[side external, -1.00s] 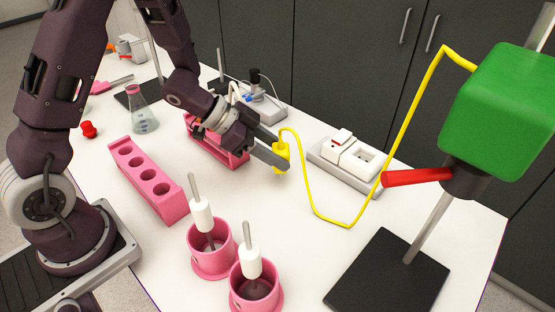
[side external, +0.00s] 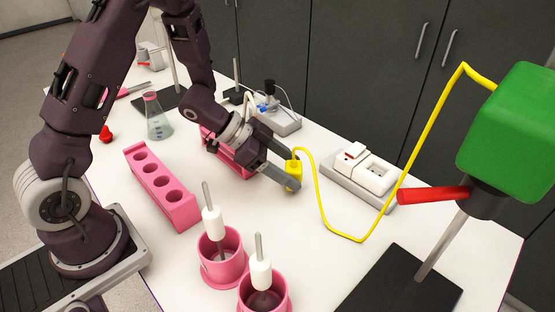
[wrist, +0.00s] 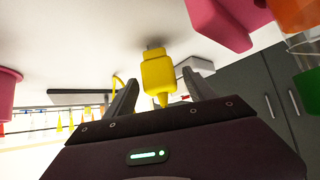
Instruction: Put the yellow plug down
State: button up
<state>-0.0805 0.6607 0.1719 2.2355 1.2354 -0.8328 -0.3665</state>
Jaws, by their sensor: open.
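The yellow plug (side external: 293,176) is at the tips of my gripper (side external: 292,168), over the white table top to the left of the white power strip. In the wrist view the plug (wrist: 158,76) stands between the two spread fingers of my gripper (wrist: 160,88), with a gap visible on each side. My gripper is open. The plug's prong end points at the table, with a dark shadow right by it; it looks to be on or very near the surface. The yellow cord (side external: 321,205) runs from the plug over the table and up to the green stirrer head.
The power strip (side external: 348,180) carries a white switch block and socket. A green stirrer (side external: 512,125) with a red handle (side external: 433,195) stands at right on a black base (side external: 400,285). Pink holders (side external: 222,270) are in front; a pink rack (side external: 160,190) is at left.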

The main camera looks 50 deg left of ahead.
jog(key=s+a+r+n+t+y, duration=0.25)
jog(key=a+r+y, duration=0.35)
jog(key=r, duration=0.4)
jog(key=s+a+r+n+t+y, duration=0.1)
jog(key=s+a+r+n+y, duration=0.3)
jog(key=a+r, duration=0.45)
jog(key=s+d+n+g+h, duration=0.1)
jog(key=s+d+g, duration=0.1)
jog(key=s+d, duration=0.3)
jog(key=s+d+n+g+h, duration=0.1)
jog(key=s+d, duration=0.4)
jog(key=s, duration=0.8)
jog(key=shift+d+g+h, duration=0.4)
jog(key=shift+g+h, duration=0.1)
jog(key=shift+g, duration=0.45)
jog(key=shift+s+r+n, duration=0.1)
jog(key=shift+n, duration=0.15)
